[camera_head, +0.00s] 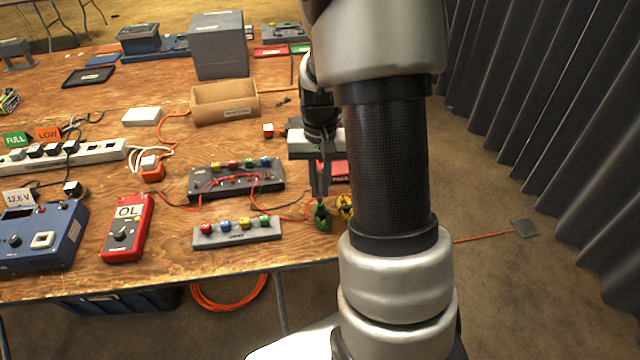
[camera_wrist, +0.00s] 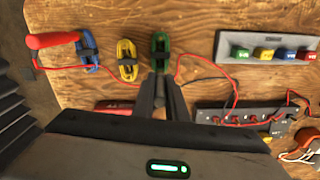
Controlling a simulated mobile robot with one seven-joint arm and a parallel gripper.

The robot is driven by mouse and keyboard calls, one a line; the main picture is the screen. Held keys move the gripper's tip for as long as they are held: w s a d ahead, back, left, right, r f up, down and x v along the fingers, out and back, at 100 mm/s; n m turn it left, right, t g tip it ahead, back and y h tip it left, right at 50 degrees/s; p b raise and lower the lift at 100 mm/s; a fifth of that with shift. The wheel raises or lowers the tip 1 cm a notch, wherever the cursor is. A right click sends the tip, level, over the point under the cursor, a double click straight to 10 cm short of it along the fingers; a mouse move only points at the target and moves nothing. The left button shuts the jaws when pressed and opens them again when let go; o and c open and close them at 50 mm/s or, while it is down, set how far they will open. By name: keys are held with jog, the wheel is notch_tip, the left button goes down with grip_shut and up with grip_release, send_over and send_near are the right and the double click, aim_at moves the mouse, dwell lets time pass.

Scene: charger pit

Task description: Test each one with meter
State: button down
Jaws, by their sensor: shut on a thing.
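My gripper (camera_head: 320,197) points down at the front edge of the wooden table. In the wrist view its fingers (camera_wrist: 161,88) are shut at the lower end of a green cable bundle (camera_wrist: 160,48). The green bundle (camera_head: 322,219) shows below the fingertips in the head view. A yellow bundle (camera_wrist: 127,60) and a blue bundle (camera_wrist: 88,52) lie beside it; the yellow one (camera_head: 344,205) is partly behind my arm. A red-handled probe (camera_wrist: 54,40) with a red lead lies by the blue bundle. The red meter (camera_head: 128,228) reads "OL". A dark panel (camera_head: 235,185) has red leads plugged in.
A grey rack (camera_head: 237,236) holds several coloured blocks. A power strip (camera_head: 60,158), an open cardboard box (camera_head: 225,103) and a red tray (camera_head: 340,168) stand on the table. Dark curtains (camera_head: 550,100) hang at the right.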

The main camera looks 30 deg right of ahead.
aim_at(320, 172)
jog(key=shift+f, duration=0.6)
dwell(1.1)
jog(key=c, duration=1.4)
grip_release()
jog(key=shift+o, duration=0.2)
jog(key=shift+r+p, duration=2.8)
jog(key=shift+r, duration=0.95)
